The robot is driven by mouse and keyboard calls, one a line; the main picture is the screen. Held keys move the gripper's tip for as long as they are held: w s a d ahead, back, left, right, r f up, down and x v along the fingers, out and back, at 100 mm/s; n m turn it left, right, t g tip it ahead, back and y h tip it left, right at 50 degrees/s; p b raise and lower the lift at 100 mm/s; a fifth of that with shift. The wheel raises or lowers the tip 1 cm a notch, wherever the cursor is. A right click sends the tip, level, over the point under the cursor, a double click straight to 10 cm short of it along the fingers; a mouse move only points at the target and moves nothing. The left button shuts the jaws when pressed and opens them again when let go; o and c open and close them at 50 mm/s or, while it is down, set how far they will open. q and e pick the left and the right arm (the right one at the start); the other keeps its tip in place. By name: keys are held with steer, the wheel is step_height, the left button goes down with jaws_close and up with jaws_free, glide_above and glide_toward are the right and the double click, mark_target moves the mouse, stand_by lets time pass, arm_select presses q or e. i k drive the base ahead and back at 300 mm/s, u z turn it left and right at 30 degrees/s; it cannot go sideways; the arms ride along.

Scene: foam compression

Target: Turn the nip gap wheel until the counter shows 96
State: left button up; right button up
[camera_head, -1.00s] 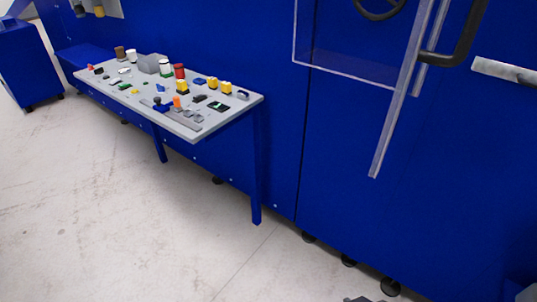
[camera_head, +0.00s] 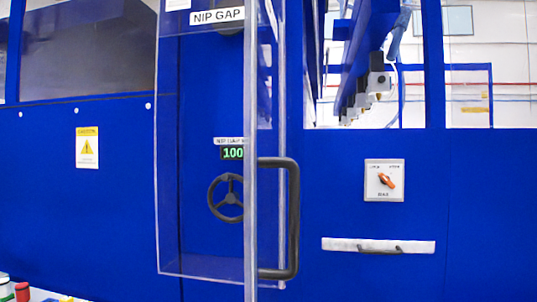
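The nip gap wheel (camera_head: 227,198) is a dark three-spoke handwheel on the blue machine front, left of centre. The counter (camera_head: 232,153) above it shows 100 in green digits. A clear guard door (camera_head: 200,263) with a NIP GAP label (camera_head: 217,17) stands in front of them. Its edge crosses the right side of the wheel and counter. A dark door handle (camera_head: 292,218) is on the right edge of the guard. I cannot tell whether the guard is fully closed. Neither of my grippers is in view.
A rotary switch with an orange knob (camera_head: 385,180) is on the panel to the right. Below it is a pale bar with a dark handle (camera_head: 380,247). A yellow caution sign (camera_head: 87,147) is at left. A table corner with small items (camera_head: 22,291) shows at bottom left.

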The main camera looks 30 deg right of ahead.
mark_target(233, 197)
steer(key=u, duration=1.5)
steer(key=i, duration=1.65)
steer(key=z, duration=2.4)
